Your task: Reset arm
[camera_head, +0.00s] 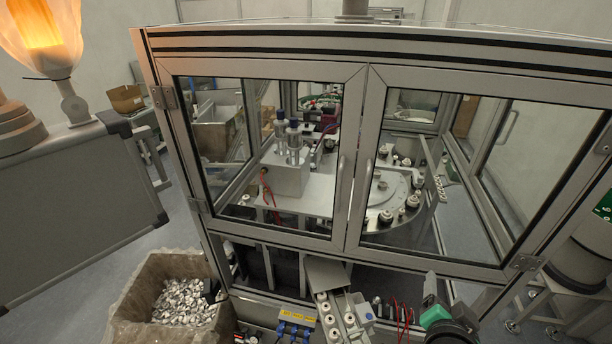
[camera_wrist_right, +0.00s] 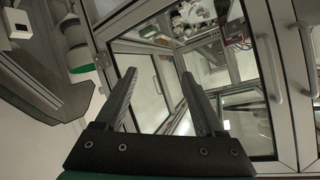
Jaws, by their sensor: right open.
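My right gripper (camera_head: 431,288) shows low at the right of centre in the head view, in front of the lower part of the machine cabinet (camera_head: 450,262). Its green and black body is partly cut by the bottom edge. In the right wrist view the two dark fingers of the gripper (camera_wrist_right: 159,76) stand apart with nothing between them. The cabinet's framed glass door (camera_wrist_right: 262,100) lies beyond them. My left gripper is in neither view.
A bin of small silvery parts (camera_head: 180,299) stands at the lower left. A chute with white round parts (camera_head: 334,318) sticks out at the bottom centre, left of my right gripper. A grey panel (camera_head: 75,200) is at the left. Both glass doors look shut.

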